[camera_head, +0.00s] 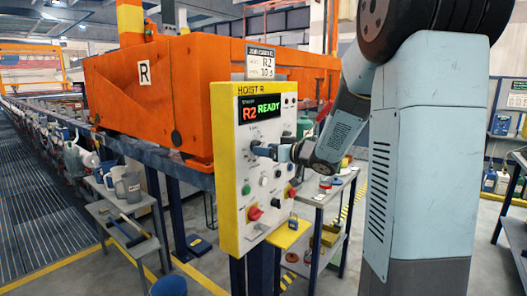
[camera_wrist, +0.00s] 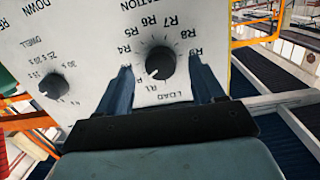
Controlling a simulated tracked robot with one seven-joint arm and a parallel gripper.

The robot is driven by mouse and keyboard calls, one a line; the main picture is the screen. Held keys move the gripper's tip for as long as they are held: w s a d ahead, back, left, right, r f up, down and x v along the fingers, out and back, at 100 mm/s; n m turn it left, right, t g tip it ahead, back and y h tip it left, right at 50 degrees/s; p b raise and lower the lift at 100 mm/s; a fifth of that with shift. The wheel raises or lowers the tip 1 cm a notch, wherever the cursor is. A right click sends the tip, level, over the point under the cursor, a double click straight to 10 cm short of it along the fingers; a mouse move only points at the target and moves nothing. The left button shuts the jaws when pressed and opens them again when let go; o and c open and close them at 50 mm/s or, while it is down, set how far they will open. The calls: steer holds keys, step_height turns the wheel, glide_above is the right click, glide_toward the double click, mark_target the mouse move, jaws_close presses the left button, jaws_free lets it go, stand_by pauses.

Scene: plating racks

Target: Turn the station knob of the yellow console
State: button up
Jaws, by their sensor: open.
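The yellow console (camera_head: 227,165) is a white panel with a yellow edge, marked HOIST R, and its display (camera_head: 260,107) reads R2 READY. In the wrist view the panel is upside down. The station knob (camera_wrist: 160,62) is black and round, inside a dial marked LOAD and R numbers. A pale pointer mark shows on it, but its exact setting is hard to read. My gripper (camera_wrist: 162,70) is open, with one finger on each side of the knob and gaps showing. In the head view my gripper (camera_head: 262,150) is at the panel front and hides the knob.
A second black knob, DWELL (camera_wrist: 53,86), sits left of the station knob in the wrist view. Red switches (camera_head: 254,213) are lower on the panel. A large orange hoist (camera_head: 150,100) stands behind, and a grey side table (camera_head: 325,190) is at right.

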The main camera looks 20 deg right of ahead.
steer(key=v, duration=1.1)
steer(key=shift+s+d, duration=0.2)
steer(key=shift+s, duration=0.2)
steer(key=s+d+r+m+h, duration=0.3)
steer(key=s+m+h, duration=0.3)
steer(key=h, duration=0.6)
steer(key=s+a+f+g+y, duration=0.1)
steer(key=s+a+f+g, duration=0.1)
steer(key=s, duration=0.4)
steer(key=s+a+f+g+y, duration=0.1)
steer(key=s+a+f+g, duration=0.1)
steer(key=s+a, duration=0.3)
steer(key=s+a+f+g, duration=0.2)
steer(key=s+a+g, duration=0.1)
steer(key=s, duration=0.5)
steer(key=shift+a+f+g+y, duration=0.3)
steer(key=shift+a+g+y, duration=0.1)
steer(key=shift+g, duration=0.3)
steer(key=shift+c, duration=0.5)
